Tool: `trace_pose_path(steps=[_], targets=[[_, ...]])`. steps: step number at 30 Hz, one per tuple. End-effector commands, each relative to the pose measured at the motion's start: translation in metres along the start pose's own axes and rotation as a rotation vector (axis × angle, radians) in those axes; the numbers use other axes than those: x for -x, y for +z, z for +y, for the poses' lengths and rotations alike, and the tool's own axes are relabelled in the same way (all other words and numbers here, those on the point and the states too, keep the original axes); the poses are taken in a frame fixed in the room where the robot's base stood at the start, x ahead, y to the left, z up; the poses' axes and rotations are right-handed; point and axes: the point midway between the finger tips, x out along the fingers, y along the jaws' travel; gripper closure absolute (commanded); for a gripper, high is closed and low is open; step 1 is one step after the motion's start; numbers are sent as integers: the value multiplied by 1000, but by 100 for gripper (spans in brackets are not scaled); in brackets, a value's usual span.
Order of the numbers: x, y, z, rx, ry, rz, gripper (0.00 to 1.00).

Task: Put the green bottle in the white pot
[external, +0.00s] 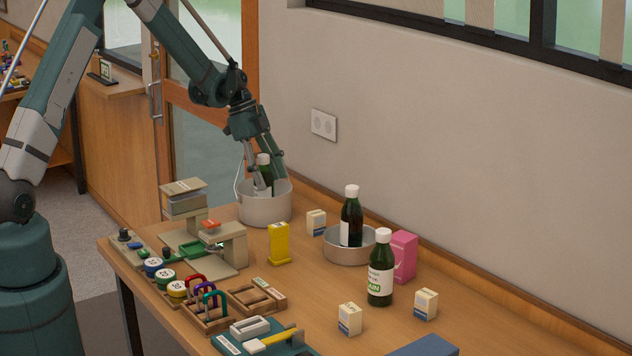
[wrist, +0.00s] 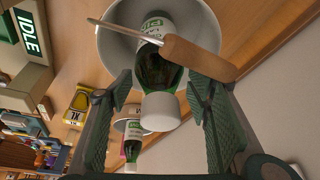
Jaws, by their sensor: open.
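The white pot (external: 265,208) stands at the back of the table near the wall; its interior shows in the wrist view (wrist: 112,45). A green bottle (external: 265,172) with a white cap and label is inside the pot, cap end upward; it also shows in the wrist view (wrist: 160,72). My gripper (external: 264,184) is at the pot's mouth, fingers open on either side of the bottle's upper part, with gaps visible in the wrist view (wrist: 160,100). A second green bottle (external: 351,222) stands in a shallow round pan, and a third (external: 380,275) stands on the table.
A beige stand (external: 222,243) and a yellow box (external: 279,243) are near the pot. The shallow pan (external: 345,249), pink box (external: 404,255) and several small cartons lie to the right.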

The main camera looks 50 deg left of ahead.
Motion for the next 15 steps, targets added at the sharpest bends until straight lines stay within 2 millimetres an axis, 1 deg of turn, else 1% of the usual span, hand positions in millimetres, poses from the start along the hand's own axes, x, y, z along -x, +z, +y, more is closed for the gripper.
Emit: trace_pose_path(steps=[15], targets=[[77, 0, 1, 1, 0, 0, 50]])
